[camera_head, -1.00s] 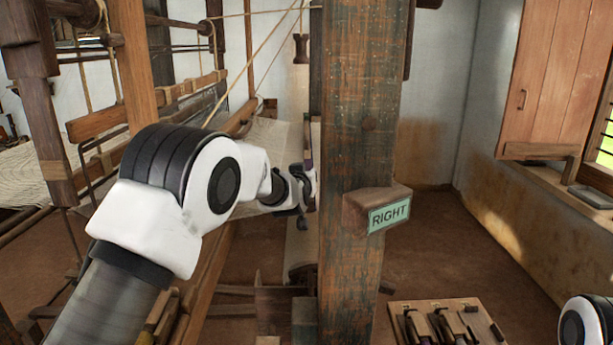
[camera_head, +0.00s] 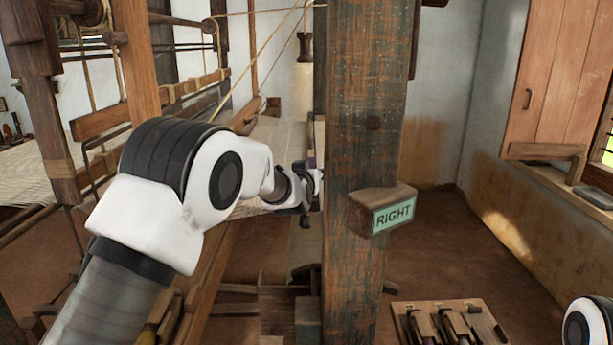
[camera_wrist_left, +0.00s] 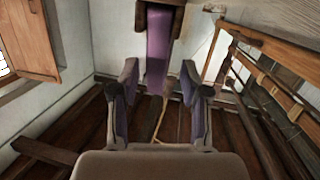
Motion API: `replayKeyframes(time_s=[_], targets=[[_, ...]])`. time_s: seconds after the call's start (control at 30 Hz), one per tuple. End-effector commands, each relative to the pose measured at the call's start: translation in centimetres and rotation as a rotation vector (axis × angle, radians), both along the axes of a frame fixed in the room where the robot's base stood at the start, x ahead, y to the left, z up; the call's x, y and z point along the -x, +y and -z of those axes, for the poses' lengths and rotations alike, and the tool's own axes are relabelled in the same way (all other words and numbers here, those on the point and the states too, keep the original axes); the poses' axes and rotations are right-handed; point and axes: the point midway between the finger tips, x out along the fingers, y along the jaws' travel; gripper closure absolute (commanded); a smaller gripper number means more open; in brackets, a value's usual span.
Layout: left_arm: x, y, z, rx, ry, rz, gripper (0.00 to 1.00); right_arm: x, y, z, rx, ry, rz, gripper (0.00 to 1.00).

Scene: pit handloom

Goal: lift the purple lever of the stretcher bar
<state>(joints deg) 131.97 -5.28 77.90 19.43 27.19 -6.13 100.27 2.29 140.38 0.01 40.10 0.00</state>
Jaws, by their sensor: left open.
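The purple lever (camera_wrist_left: 158,50) hangs down from a dark wooden piece at the top of the left wrist view. My left gripper (camera_wrist_left: 158,95) is open below it, with one finger on each side. The lever's lower end lies in line with the gap between the fingers; I cannot tell whether it touches either one. In the head view the left gripper (camera_head: 308,190) is at the left edge of the thick post, which partly hides it and the lever. The stretcher bar is hard to make out. My right gripper is outside the views.
The worn wooden post (camera_head: 362,130) with a green RIGHT sign (camera_head: 394,213) stands just right of the left gripper. Loom beams and cords fill the left. A wooden tray (camera_head: 481,316) of tools sits low right. The floor beyond is clear.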

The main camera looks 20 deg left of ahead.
Motion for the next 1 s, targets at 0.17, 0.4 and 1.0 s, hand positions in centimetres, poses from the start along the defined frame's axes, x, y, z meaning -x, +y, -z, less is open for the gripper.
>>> replayKeyframes(time_s=[0.17,0.4,1.0], targets=[[3.6,-0.4,-0.7,-0.002,0.001,0.001,0.54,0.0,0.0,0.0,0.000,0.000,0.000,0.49],[9.3,-0.9,-1.7,-0.001,-0.003,0.000,0.54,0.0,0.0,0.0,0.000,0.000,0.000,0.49],[12.5,2.2,-5.4,-0.024,0.025,0.016,1.00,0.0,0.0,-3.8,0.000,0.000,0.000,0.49]])
